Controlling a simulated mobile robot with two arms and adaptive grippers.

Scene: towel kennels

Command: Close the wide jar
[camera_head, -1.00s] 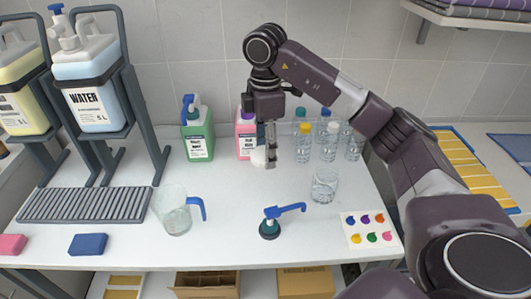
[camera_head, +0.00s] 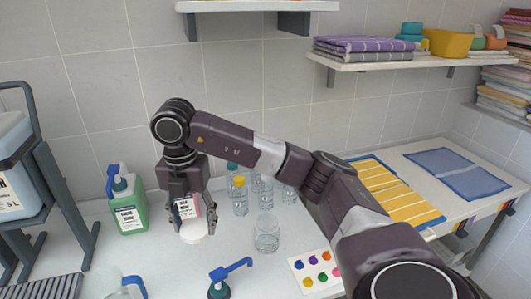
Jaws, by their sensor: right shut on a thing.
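A wide clear glass jar (camera_head: 266,236) stands upright on the white table, right of my right gripper, and its top looks uncovered. My right gripper (camera_head: 193,235) points down, shut on a round white thing that looks like a lid (camera_head: 193,233). It is left of the jar and apart from it. I cannot tell how high it is above the table. A pink bottle (camera_head: 186,209) is partly hidden behind the gripper. My left gripper is not in view.
A green jug (camera_head: 129,207) stands at the left and several capped bottles (camera_head: 239,199) stand behind the jar. A blue pump (camera_head: 230,272) and a card with coloured dots (camera_head: 315,271) are in front. A shelf (camera_head: 415,61) hangs above at the right.

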